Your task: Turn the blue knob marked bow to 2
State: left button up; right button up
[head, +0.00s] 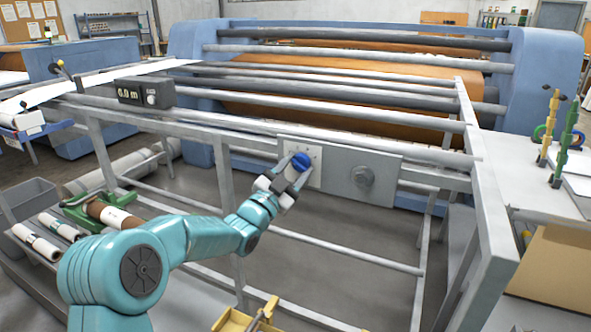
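The blue knob (301,161) sits on a white plate with small dark marks around it, at the left end of a grey panel (335,158) on the front rail of the press. The marks and any pointer are too small to read. My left gripper (295,169) is at the knob, its fingers reaching to the knob's lower left side. The frame does not show clearly whether the fingers press on the knob.
A black display box (146,93) reading "0.0 m" stands at the left. Metal rails and rollers run behind. A grey bin (32,197) and green tool (88,205) are lower left.

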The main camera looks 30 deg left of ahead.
pick_arm(q)
jog(key=shift+f+m+h+b, duration=0.2)
jog(key=shift+m+h+b, duration=0.4)
jog(key=shift+m+b, duration=0.65)
jog(key=shift+m+g+h+b, duration=0.3)
jog(key=shift+m+g+b, duration=0.25)
jog(key=shift+m, duration=0.3)
jog(key=m, duration=0.1)
jog(key=m+g, duration=0.1)
jog(key=shift+a+r+m+h, duration=0.1)
jog(key=shift+r+m+h, duration=0.1)
jog(key=shift+m+h, duration=0.2)
jog(key=shift+r+m+g, duration=0.1)
jog(key=shift+m+g, duration=0.35)
jog(key=shift+m, duration=0.75)
jog(key=o, duration=1.1)
jog(key=shift+c, duration=0.2)
